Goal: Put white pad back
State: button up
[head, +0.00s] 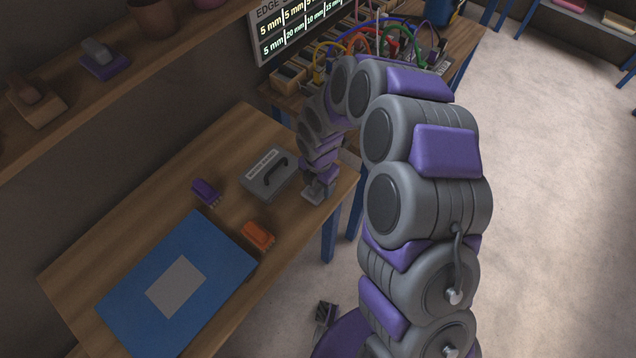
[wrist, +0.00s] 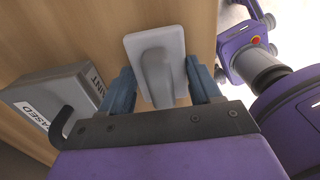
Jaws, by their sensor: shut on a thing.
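The white pad (wrist: 134,46) is a pale flat plate with a raised grip. My gripper (wrist: 160,82) is shut on its grip, one blue-grey finger on each side, in the wrist view. In the head view my gripper (head: 319,184) points down at the table's right end, with the pad (head: 312,197) under it, partly hidden. The pad is at or just above the wood; I cannot tell if it touches.
A grey box (head: 258,182) with a dark handle and label stands left of my gripper. A purple item (head: 205,191), an orange item (head: 258,235) and a blue mat (head: 218,250) with a grey square lie on the table (head: 150,205). A wall shelf (head: 140,75) holds other pads.

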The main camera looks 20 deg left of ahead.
jog(key=shift+d, duration=0.1)
jog(key=o, duration=1.1)
notch_tip(320, 180, up, 12)
jog(key=p, duration=0.2)
jog(key=shift+p, duration=0.4)
jog(key=shift+r, duration=0.1)
jog(key=s+d+r+m, duration=0.5)
jog(key=d+r+m, duration=0.2)
jog(key=d+m, duration=0.15)
jog(key=s+d+r+m, duration=0.6)
jog(key=d+m, duration=0.2)
jog(key=d, duration=0.2)
jog(key=s+d+r+m+g, duration=0.1)
jog(key=s+d+m, duration=0.3)
jog(key=s+m, duration=0.3)
jog(key=s+d+r+m, duration=0.2)
jog(key=s+d+m, duration=0.2)
jog(key=s+m, duration=0.4)
jog(key=shift+s+g, duration=0.35)
jog(key=shift+g, duration=0.05)
